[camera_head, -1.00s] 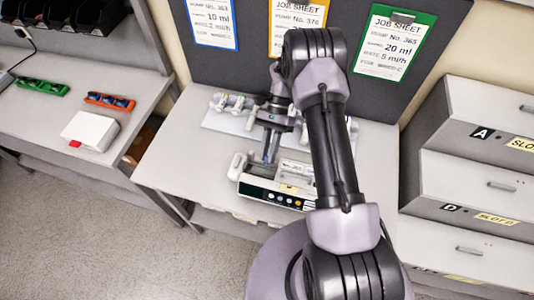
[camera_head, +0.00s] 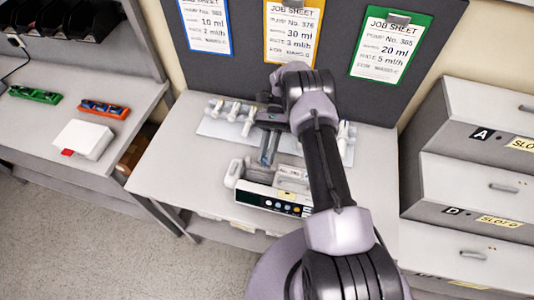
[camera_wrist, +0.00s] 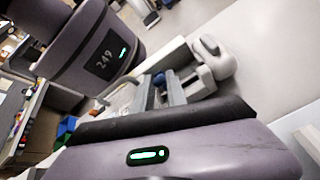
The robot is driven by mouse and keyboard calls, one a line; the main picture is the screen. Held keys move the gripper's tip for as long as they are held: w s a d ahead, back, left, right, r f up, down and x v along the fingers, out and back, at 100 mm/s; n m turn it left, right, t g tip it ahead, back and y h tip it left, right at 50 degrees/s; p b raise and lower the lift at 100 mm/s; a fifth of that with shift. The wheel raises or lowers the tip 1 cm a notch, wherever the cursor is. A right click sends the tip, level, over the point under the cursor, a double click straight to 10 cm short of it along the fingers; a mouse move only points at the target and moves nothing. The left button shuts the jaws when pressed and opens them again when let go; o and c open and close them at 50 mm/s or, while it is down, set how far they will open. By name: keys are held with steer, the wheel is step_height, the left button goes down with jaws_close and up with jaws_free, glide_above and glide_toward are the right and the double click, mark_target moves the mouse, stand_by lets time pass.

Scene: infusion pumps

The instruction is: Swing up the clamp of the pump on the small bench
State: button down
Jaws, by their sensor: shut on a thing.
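The pump (camera_head: 262,196) lies on the small bench (camera_head: 180,165), its dark button panel facing the bench's front edge. A pale rounded block stands at its left end; this end also shows in the wrist view (camera_wrist: 222,62). My gripper (camera_head: 267,162) points down at the pump's top, left of its middle. It is shut on a small part there, which I take to be the clamp. My fingers and arm mostly hide that part, so its angle cannot be told.
A pale tray (camera_head: 215,130) with several syringes stands behind the pump, partly behind my arm. A board with job sheets (camera_head: 392,42) rises at the back. Drawers (camera_head: 470,185) stand right. A left bench holds a white box (camera_head: 83,139).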

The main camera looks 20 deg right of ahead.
steer(key=c, duration=1.3)
jaws_free()
steer(key=s+r, duration=0.1)
steer(key=s, duration=0.4)
steer(key=s+a+r+p, duration=0.1)
steer(key=s+r, duration=0.1)
steer(key=s, duration=0.3)
steer(key=s+r+p, duration=0.1)
steer(key=s+r, duration=0.1)
steer(key=s, duration=0.4)
steer(key=shift+a, duration=0.2)
